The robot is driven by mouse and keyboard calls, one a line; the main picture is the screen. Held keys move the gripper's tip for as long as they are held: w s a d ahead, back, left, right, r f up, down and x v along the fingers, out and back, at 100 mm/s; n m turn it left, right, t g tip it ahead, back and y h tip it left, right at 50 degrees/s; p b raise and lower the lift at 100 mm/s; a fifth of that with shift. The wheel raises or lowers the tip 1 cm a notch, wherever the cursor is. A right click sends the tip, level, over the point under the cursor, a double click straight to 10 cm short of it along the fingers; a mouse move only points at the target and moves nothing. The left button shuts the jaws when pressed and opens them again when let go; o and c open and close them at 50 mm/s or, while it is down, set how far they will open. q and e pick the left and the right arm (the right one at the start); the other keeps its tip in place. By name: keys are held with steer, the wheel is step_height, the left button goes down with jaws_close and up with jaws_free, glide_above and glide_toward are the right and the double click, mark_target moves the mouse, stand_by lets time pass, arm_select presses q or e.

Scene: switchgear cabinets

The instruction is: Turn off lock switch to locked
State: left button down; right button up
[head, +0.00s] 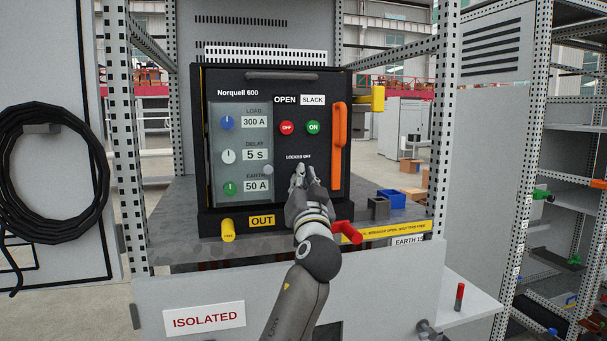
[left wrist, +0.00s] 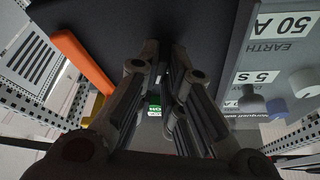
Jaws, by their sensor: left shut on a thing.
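The black breaker panel (head: 270,95) marked Norquell 600 stands in the cabinet frame. A small LOCKED OFF label (head: 298,157) is on its lower right. My left gripper (head: 308,171) reaches up to the panel just under this label, its fingers closed in on something there. The lock switch itself is hidden behind the fingers, so its angle cannot be told. In the left wrist view, which is upside down, the fingers (left wrist: 165,60) point at the dark panel face. My right gripper is not in view.
Above are a red OFF button (head: 287,127) and a green ON button (head: 313,127). An orange handle (head: 338,145) stands close to the right of my gripper. A clear cover with dials (head: 240,155) is to the left. A red handle (head: 347,232) sticks out below.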

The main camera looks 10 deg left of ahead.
arm_select(q)
steer(key=m+g+h+p, duration=0.1)
steer(key=m+p, duration=0.2)
steer(key=m, duration=0.2)
steer(key=m+g+h+p, duration=0.1)
steer(key=m+h+p, duration=0.1)
steer(key=m, duration=0.3)
steer(key=m+h+p, duration=0.2)
steer(key=m+p, duration=0.2)
steer(key=m, duration=0.1)
steer(key=shift+a+r+m+g, duration=0.2)
steer(key=shift+r+m+g, duration=0.05)
steer(key=shift+m+g, duration=0.15)
steer(key=c, duration=1.6)
jaws_free()
steer(key=shift+o, duration=0.2)
steer(key=shift+s, duration=0.1)
steer(key=s+d, duration=0.1)
steer(key=s, duration=1)
steer(key=shift+s, duration=0.35)
